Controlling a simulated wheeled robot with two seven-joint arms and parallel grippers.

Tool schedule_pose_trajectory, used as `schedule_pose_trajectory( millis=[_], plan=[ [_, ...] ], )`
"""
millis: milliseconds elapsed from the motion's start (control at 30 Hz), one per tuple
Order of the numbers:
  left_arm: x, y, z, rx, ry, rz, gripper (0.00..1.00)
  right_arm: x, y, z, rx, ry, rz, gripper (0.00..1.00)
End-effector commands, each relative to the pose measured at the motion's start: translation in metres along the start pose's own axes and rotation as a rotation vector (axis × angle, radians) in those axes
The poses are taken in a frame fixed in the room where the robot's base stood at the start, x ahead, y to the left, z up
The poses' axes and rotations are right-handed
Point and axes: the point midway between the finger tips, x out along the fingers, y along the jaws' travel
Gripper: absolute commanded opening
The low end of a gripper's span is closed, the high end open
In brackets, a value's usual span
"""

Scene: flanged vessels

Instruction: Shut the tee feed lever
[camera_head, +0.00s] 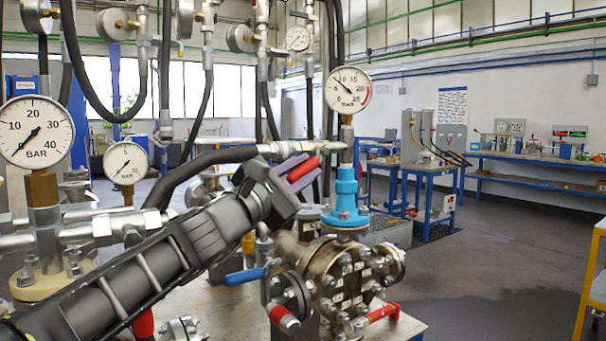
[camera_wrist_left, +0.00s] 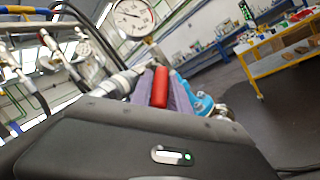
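A red lever (camera_head: 303,169) sits beside the hose fitting (camera_head: 290,147) and the blue fitting (camera_head: 345,192) under a gauge; it appears to be the tee feed lever. My left gripper (camera_head: 295,172) reaches in from the left, its purple fingers on both sides of this lever, with no clear gap. In the left wrist view the red lever (camera_wrist_left: 160,88) stands between the two purple fingers (camera_wrist_left: 160,93). The lever's pivot is hidden behind the gripper. My right gripper is in neither view.
The flanged vessel (camera_head: 345,278) stands below, with a blue lever (camera_head: 245,276) and red-handled levers (camera_head: 383,313). Gauges (camera_head: 347,89) and hanging black hoses (camera_head: 205,115) crowd the left and top. The floor at right is open, with a yellow cart (camera_head: 590,285) at the edge.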

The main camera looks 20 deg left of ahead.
Motion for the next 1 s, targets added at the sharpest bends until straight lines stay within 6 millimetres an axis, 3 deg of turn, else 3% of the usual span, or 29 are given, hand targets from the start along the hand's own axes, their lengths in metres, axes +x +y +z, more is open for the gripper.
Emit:
schedule_pose_trajectory(
  millis=[200,567,1000],
  plan=[
    [0.000,0.000,0.000,0.000,0.000,0.000,0.40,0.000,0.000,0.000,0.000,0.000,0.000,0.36],
    [0.002,0.005,0.004,0.002,0.000,0.000,0.40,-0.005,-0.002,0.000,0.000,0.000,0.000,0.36],
    [0.020,0.060,0.053,0.001,-0.002,0.003,0.40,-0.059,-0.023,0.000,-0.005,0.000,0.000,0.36]
  ],
)
